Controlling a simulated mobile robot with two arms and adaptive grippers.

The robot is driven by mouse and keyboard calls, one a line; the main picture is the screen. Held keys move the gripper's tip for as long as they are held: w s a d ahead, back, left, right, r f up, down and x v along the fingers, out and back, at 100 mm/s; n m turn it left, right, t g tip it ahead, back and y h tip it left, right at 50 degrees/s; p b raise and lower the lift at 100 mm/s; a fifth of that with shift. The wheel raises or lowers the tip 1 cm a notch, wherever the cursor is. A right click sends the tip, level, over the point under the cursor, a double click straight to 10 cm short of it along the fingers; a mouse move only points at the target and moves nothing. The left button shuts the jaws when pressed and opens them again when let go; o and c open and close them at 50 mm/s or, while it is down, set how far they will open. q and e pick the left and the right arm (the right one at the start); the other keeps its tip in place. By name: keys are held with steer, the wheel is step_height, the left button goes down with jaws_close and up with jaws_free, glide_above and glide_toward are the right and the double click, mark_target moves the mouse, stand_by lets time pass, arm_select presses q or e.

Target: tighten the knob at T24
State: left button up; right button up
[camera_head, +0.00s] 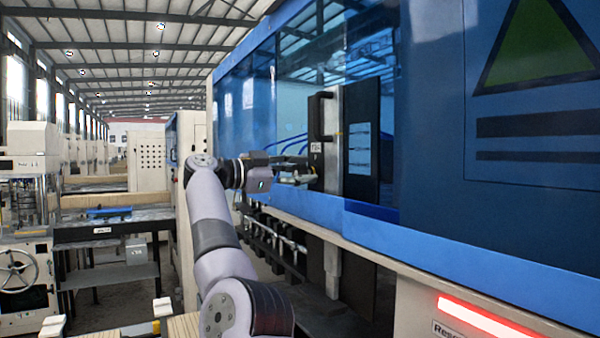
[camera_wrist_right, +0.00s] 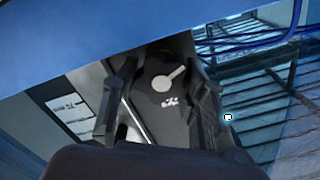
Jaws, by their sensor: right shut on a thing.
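My right gripper (camera_head: 301,176) reaches the dark-edged panel (camera_head: 358,140) on the front of the blue machine. In the right wrist view, the two dark fingers of this gripper (camera_wrist_right: 163,82) stand on either side of a pale, round knob with a short bar (camera_wrist_right: 168,79), and the gripper is shut on it. A small label, apparently T24 (camera_wrist_right: 170,104), sits just by the knob; a label also shows in the head view (camera_head: 315,147), above the gripper. In the head view the knob itself is too small and covered to make out. My left gripper is not in view.
A black handle (camera_head: 320,115) stands out above the gripper. The blue machine (camera_head: 450,225) fills the right side, with a lit red strip (camera_head: 490,318) low down. A dark workbench (camera_head: 110,225) and a grey machine with a handwheel (camera_head: 18,270) stand at the left.

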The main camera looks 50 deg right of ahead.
steer(key=shift+f+m, duration=0.1)
steer(key=shift+m, duration=1.3)
steer(key=o, duration=1.2)
steer(key=shift+a, duration=0.1)
steer(key=shift+n, duration=0.3)
